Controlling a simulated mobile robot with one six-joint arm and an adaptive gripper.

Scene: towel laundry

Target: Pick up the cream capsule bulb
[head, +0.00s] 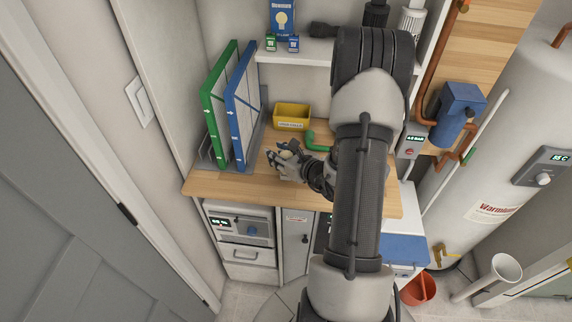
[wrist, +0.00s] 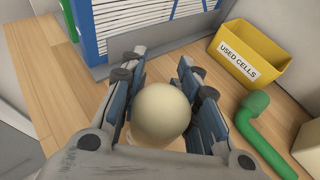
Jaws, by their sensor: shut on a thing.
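The cream capsule bulb (wrist: 160,112) is a smooth rounded cream shape between the two fingers of my gripper (wrist: 158,92) in the wrist view. The fingers are shut on it, one on each side. Its lower part is hidden by the gripper's body. In the head view my gripper (head: 285,158) is low over the wooden worktop (head: 225,184), and the bulb is a small pale patch there. I cannot tell whether the bulb touches the worktop.
A yellow bin (wrist: 250,56) labelled "USED CELLS" and a green bent pipe (wrist: 258,130) lie to the right. Blue (head: 241,110) and green (head: 215,110) framed filters stand upright to the left. A shelf (head: 300,52) with small boxes is above.

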